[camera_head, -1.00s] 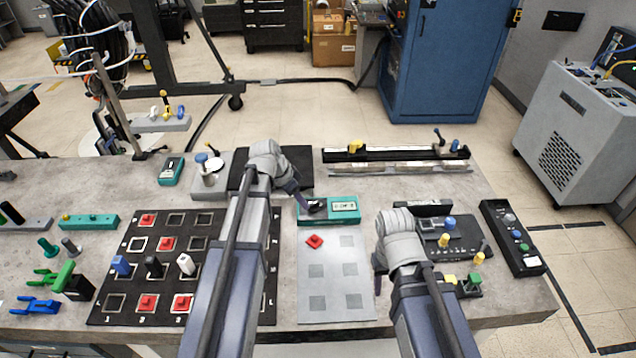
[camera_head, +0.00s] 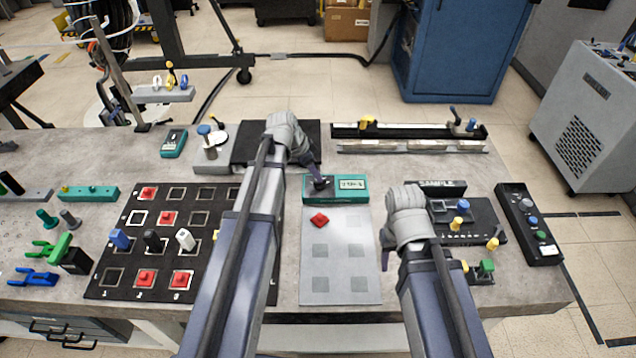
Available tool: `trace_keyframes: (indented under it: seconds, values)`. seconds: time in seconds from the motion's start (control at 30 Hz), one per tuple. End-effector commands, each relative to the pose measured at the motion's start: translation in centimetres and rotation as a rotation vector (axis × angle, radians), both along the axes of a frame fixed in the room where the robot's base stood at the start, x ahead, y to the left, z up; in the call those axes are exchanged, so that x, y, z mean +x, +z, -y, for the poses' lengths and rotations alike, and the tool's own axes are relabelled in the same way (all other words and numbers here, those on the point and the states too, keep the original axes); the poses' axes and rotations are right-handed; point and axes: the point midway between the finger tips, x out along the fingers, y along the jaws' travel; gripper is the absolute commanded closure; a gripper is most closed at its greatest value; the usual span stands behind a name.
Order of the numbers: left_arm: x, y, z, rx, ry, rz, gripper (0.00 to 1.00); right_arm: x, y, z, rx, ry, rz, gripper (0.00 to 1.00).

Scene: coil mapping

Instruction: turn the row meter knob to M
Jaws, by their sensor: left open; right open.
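A teal meter (camera_head: 355,197) with a small lit display lies behind the light grey panel; I take it to be the row meter. Its display text is too small to read surely. A dark knob (camera_head: 321,184) sits at its left end. My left gripper (camera_head: 317,176) points down at this knob from behind and above, its fingers at or just over it. I cannot tell whether they touch the knob, or which mark it points to. The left gripper is open. My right gripper (camera_head: 385,257) is open and empty beside the grey panel's right edge, mostly hidden by its wrist.
The light grey panel (camera_head: 341,285) carries a red piece (camera_head: 320,220). A black board (camera_head: 120,255) with red pieces and pegs lies left, partly behind my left arm. A second teal meter (camera_head: 174,143) lies at the back left. A black control box (camera_head: 527,225) stands at right.

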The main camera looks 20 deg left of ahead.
Motion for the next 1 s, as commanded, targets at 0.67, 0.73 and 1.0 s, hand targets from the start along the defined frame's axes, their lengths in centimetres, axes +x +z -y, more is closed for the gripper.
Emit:
trace_keyframes:
  seconds: [0.67, 0.73, 1.0]
  values:
    - [1.1, -3.6, 1.0, 0.0, 0.001, 0.0, 0.59, 0.0, -3.6, 0.0, 0.0, 0.0, 0.0, 0.5]
    - [1.1, -3.6, 1.0, 0.0, 0.001, 0.0, 0.67, 0.0, -3.6, 0.0, 0.0, 0.0, 0.0, 0.5]
    - [1.1, -3.6, 1.0, 0.0, 0.001, 0.0, 0.98, 0.0, -3.6, 0.0, 0.0, 0.0, 0.0, 0.5]
